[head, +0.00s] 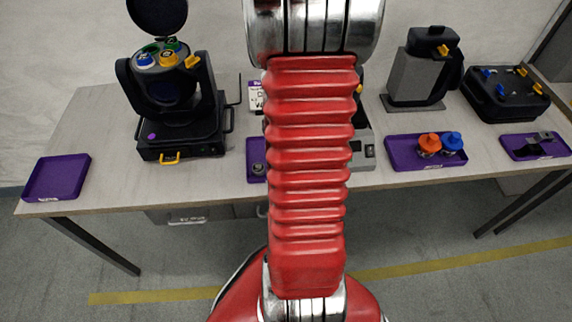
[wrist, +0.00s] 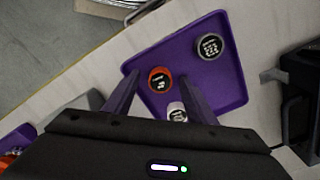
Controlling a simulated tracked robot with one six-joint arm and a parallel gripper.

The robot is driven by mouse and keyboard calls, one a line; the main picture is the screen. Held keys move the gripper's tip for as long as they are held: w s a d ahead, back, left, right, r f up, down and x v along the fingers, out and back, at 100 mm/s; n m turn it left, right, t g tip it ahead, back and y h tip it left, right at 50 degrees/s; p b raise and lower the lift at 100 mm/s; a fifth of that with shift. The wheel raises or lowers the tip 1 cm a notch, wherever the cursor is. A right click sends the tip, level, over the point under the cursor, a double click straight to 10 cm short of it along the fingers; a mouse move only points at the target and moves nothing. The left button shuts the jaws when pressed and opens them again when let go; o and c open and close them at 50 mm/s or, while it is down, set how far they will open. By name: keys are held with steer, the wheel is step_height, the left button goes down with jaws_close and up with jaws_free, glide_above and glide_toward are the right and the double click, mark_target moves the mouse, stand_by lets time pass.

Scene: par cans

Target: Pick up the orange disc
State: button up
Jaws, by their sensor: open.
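The orange disc (wrist: 159,79), with a dark labelled face, lies on a purple tray (wrist: 228,84) in the wrist view. My gripper (wrist: 160,76) is open, and the disc shows between its two fingertips. The height gap between fingertips and disc is hard to tell. A grey-rimmed dark disc (wrist: 210,46) lies on the tray to the upper right. A white-rimmed disc (wrist: 177,112) is nearer the palm and partly covered by my gripper. In the head view my arm hides the gripper and the orange disc; only the left part of a middle tray (head: 249,177) shows.
A black stage light on a case (head: 180,140) stands left of the middle tray. A purple tray (head: 400,158) on the right holds an orange-topped piece (head: 429,143) and a blue-topped piece (head: 452,142). An empty purple tray (head: 57,178) is at the far left.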

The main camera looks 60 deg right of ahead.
steer(key=shift+c, duration=0.6)
steer(key=c, duration=1)
step_height(320, 180, up, 10)
stand_by(0.4)
stand_by(0.4)
